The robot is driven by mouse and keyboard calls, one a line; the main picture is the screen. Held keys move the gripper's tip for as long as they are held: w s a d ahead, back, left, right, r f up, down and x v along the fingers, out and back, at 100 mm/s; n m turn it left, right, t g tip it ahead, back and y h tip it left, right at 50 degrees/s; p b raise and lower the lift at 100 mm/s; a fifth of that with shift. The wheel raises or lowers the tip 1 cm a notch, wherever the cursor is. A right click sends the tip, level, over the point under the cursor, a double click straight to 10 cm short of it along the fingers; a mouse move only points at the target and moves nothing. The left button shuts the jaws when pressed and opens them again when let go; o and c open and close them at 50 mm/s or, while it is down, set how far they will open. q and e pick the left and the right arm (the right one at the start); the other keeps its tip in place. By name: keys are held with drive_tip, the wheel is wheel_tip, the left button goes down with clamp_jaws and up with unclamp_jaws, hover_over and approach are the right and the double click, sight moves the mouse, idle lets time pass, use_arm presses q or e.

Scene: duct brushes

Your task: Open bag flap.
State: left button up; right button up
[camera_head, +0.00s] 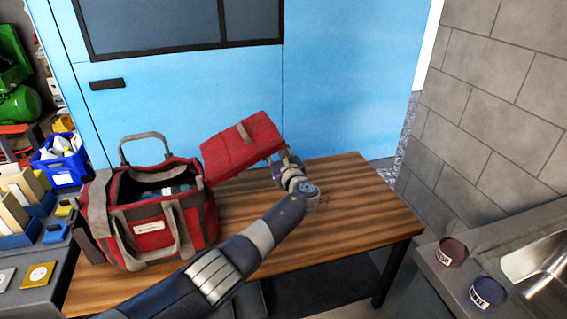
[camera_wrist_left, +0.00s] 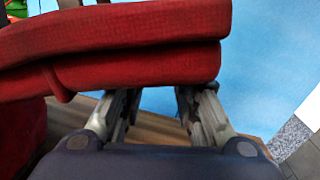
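The red bag (camera_head: 142,232) with grey straps stands on the left part of the wooden table. Its top is open, and some dark and light contents (camera_head: 165,190) show inside. The red flap (camera_head: 235,150) is swung out to the right of the bag, tilted and raised above the table. My left gripper (camera_head: 286,160) is at the flap's right end. In the left wrist view the flap (camera_wrist_left: 130,50) fills the top. The two fingers of my left gripper (camera_wrist_left: 160,100) stand apart below it, with their tips partly hidden by it. My right gripper is not in view.
The table (camera_head: 350,205) is clear to the right of the bag. A blue door or panel (camera_head: 345,80) stands behind it. Blue bins (camera_head: 62,170) are at the left. Two cups (camera_head: 487,293) stand on the counter at the right, beside a grey block wall (camera_head: 495,110).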

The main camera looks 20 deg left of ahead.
use_arm(q)
drive_tip(key=v, duration=1.1)
drive_tip(key=shift+d+r, duration=0.1)
